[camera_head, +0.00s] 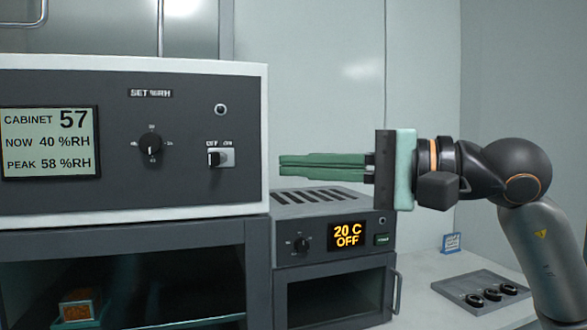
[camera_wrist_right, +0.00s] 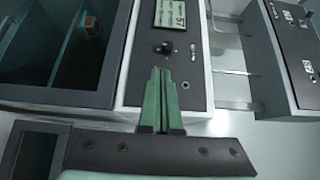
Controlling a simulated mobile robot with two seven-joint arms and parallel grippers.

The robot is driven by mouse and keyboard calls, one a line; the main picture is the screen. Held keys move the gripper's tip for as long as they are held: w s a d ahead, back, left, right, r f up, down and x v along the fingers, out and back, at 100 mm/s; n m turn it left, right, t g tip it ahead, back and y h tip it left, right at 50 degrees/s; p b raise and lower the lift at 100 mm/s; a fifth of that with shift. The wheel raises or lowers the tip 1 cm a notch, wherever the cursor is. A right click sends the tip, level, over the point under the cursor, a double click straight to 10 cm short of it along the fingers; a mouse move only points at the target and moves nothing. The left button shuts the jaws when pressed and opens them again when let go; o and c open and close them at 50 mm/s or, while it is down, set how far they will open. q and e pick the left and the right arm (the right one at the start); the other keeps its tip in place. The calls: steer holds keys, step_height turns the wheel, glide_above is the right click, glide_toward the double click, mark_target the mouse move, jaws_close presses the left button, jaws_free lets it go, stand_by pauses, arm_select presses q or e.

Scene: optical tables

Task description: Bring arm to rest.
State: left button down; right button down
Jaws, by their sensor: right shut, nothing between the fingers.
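My right gripper (camera_head: 282,165) is at the middle of the head view, its green fingers shut with nothing between them. It points left, toward the right edge of the humidity cabinet (camera_head: 190,85), above the smaller oven unit (camera_head: 375,258). In the right wrist view the shut fingers (camera_wrist_right: 160,72) point at the cabinet's front panel, which shows a knob and a display. Whether the fingertips touch the cabinet cannot be told. My right arm comes in from the right. My left gripper is not in view.
The cabinet display (camera_head: 48,142) reads 57, now 40 %RH, peak 58 %RH. The oven display (camera_head: 347,235) reads 20 C OFF. A grey tray (camera_head: 452,287) with black rings and a small blue sign (camera_head: 451,243) are at the lower right. A box (camera_head: 80,304) stands inside the cabinet.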

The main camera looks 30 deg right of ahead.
stand_by(0.5)
steer(key=w+a+f+m+g+y+p, duration=0.3)
steer(key=w+a+f+m+g+y, duration=0.3)
steer(key=a+f+m+y, duration=0.45)
steer(key=w+d+f+m+t+h+p, duration=0.15)
steer(key=f+m+t+h, duration=0.25)
steer(key=f+m, duration=0.45)
steer(key=w+d+f+m+t+h, duration=0.25)
steer(key=f+m+h, duration=0.2)
steer(key=m, duration=0.65)
steer(key=w+d+f+m+t+h, duration=0.25)
steer(key=f+m+t, duration=0.25)
steer(key=f+m, duration=0.4)
steer(key=s+f+m+g+h+p, duration=0.1)
steer(key=s+f+m+g+h, duration=0.15)
steer(key=f+m+h, duration=0.55)
steer(key=s+a+f+m+g, duration=0.1)
steer(key=s+f+m+g, duration=0.3)
steer(key=s+f, duration=0.6)
steer(key=s+a+f+m+g+p, duration=0.1)
steer(key=s+f+m+g, duration=0.3)
steer(key=s+f+m, duration=0.4)
step_height(320, 180, down, 7)
steer(key=shift+s+a+r, duration=0.1)
steer(key=shift+s+a, duration=0.5)
steer(key=shift+s, duration=0.45)
